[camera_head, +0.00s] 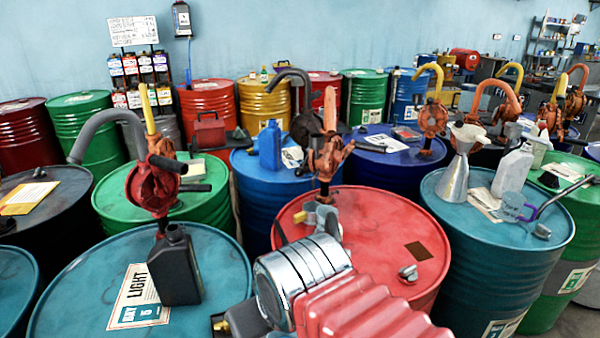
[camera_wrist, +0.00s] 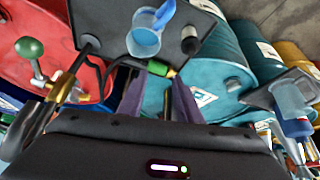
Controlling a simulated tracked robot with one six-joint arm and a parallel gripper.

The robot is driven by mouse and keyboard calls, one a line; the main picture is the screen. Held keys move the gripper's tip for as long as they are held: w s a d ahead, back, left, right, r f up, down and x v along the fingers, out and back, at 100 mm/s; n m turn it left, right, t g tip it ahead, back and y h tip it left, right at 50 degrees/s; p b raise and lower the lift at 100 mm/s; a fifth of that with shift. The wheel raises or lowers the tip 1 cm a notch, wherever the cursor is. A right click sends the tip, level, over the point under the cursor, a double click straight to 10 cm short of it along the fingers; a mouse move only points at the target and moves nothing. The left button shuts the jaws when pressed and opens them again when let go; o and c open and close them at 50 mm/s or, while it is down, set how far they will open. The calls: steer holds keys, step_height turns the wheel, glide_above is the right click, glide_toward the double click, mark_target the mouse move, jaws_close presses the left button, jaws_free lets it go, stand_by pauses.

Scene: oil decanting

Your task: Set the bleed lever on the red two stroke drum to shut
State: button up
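The red drum (camera_head: 400,235) stands in the middle of the head view, with an orange hand pump (camera_head: 327,155) on its lid. It fills the left of the wrist view (camera_wrist: 25,70). There a lever with a green ball knob (camera_wrist: 30,47) stands near a brass fitting (camera_wrist: 62,87). A short green piece (camera_wrist: 158,68) with a brass end shows beyond my fingertips. I cannot tell which part is the bleed lever or how it is set. My gripper (camera_wrist: 156,88) has its two purplish fingers apart, with a gap between them. In the head view my arm hides its fingers.
A teal drum (camera_head: 75,270) at front left carries a black oil can (camera_head: 175,268). Another teal drum (camera_head: 470,275) at right holds a metal funnel can (camera_head: 459,165). A blue measuring cup (camera_wrist: 146,38) shows in the wrist view. Pumps and drums crowd closely behind.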

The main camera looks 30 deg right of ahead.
steer(key=shift+o, duration=1.4)
steer(key=shift+w+d, duration=0.1)
steer(key=shift+o, duration=0.3)
steer(key=shift+w+d+f+h, duration=0.1)
steer(key=shift+w+d+h, duration=0.3)
steer(key=shift+w+d, duration=0.15)
steer(key=w+d+n+g+h, duration=0.4)
steer(key=w+d+h, duration=0.6)
steer(key=w+d, duration=0.9)
steer(key=w+d+f+n+t+h, duration=0.2)
steer(key=w+n+t, duration=0.1)
steer(key=w, duration=0.7)
steer(key=w+d+f+n+t+h, duration=0.1)
steer(key=w+n+t+h, duration=0.2)
steer(key=w, duration=0.6)
steer(key=shift+w+d+f+n, duration=0.35)
steer(key=shift+f+n, duration=0.05)
steer(key=shift+n, duration=0.5)
steer(key=shift+d, duration=0.1)
